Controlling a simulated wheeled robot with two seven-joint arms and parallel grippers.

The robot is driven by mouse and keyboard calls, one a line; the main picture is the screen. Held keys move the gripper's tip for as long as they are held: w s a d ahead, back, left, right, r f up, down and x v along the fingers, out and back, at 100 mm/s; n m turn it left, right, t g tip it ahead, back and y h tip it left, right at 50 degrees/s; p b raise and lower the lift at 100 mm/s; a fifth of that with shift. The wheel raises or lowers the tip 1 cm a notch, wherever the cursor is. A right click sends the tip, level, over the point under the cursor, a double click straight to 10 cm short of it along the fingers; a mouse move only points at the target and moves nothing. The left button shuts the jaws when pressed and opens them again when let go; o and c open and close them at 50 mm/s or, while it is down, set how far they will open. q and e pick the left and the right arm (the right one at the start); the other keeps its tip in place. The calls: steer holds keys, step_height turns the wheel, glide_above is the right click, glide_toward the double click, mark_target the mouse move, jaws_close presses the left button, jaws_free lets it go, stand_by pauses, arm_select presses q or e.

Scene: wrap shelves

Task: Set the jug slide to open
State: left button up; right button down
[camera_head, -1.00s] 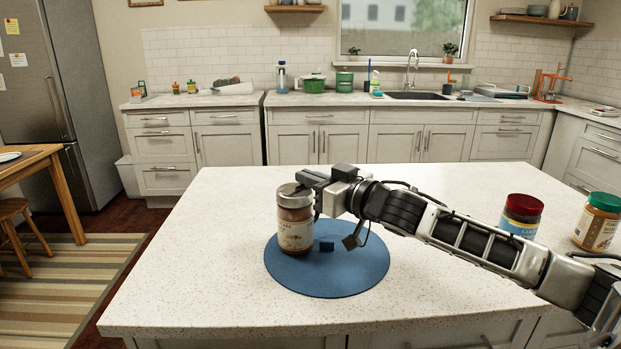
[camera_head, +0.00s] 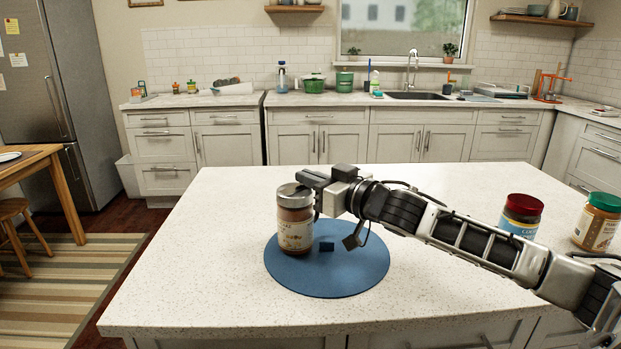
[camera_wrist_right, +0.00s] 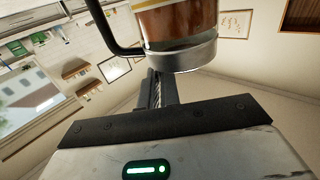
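A glass jar (camera_head: 295,231) with brown contents, a cream label and a grey metal lid (camera_head: 293,195) appears upright over the left part of a round blue mat (camera_head: 340,278). My right gripper (camera_head: 309,182) is at the lid's right side, and its fingertips are partly hidden there. In the right wrist view the jar (camera_wrist_right: 178,20) and its lid (camera_wrist_right: 182,56) are close ahead of the gripper (camera_wrist_right: 158,88). I cannot tell whether the fingers grip it. No clear jug or slide shows. My left gripper is out of view.
A red-lidded jar (camera_head: 522,215) and a green-lidded jar (camera_head: 598,222) stand on the right of the white worktop (camera_head: 215,265). The worktop left of the mat is clear.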

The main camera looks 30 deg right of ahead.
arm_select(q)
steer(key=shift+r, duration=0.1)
arm_select(e)
steer(key=shift+w+d+p, duration=0.2)
steer(key=shift+d+p, duration=0.25)
steer(key=shift+d, duration=0.2)
steer(key=shift+w+d+p, duration=0.15)
steer(key=shift+d+p, duration=0.25)
steer(key=shift+d, duration=0.2)
steer(key=c, duration=1.6)
jaws_free()
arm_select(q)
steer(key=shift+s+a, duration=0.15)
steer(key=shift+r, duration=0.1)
arm_select(e)
steer(key=shift+s, duration=0.1)
